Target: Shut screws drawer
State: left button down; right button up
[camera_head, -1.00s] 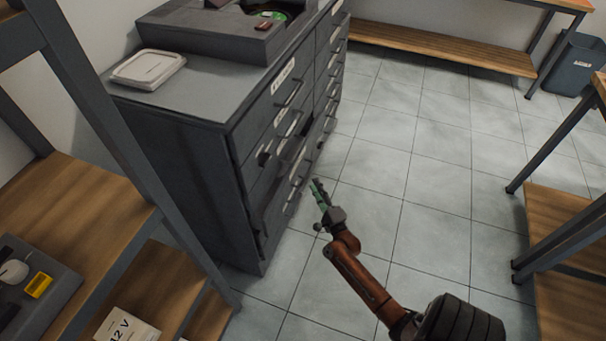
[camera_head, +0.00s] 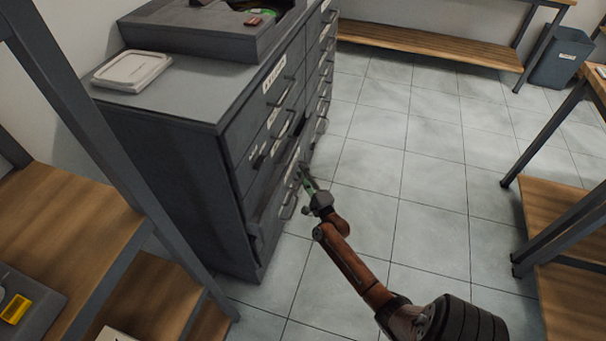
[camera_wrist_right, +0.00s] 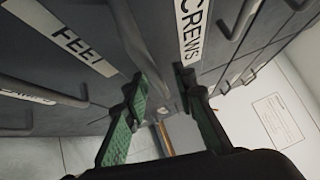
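The grey drawer cabinet (camera_head: 170,150) stands at left centre in the head view. One of its lower drawers, with a white label (camera_head: 292,163), appears to stick out from the front. In the wrist view the screws drawer shows by its label, partly cut off and reading "CREWS" (camera_wrist_right: 189,32). My left gripper is out of view.
A drawer labelled "FEET" (camera_wrist_right: 70,38) is beside the screws label. Wooden shelves (camera_head: 60,220) stand at left, a bench (camera_head: 565,210) at right. The tiled floor (camera_head: 430,150) between is clear.

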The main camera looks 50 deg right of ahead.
grip_shut()
dwell(0.4)
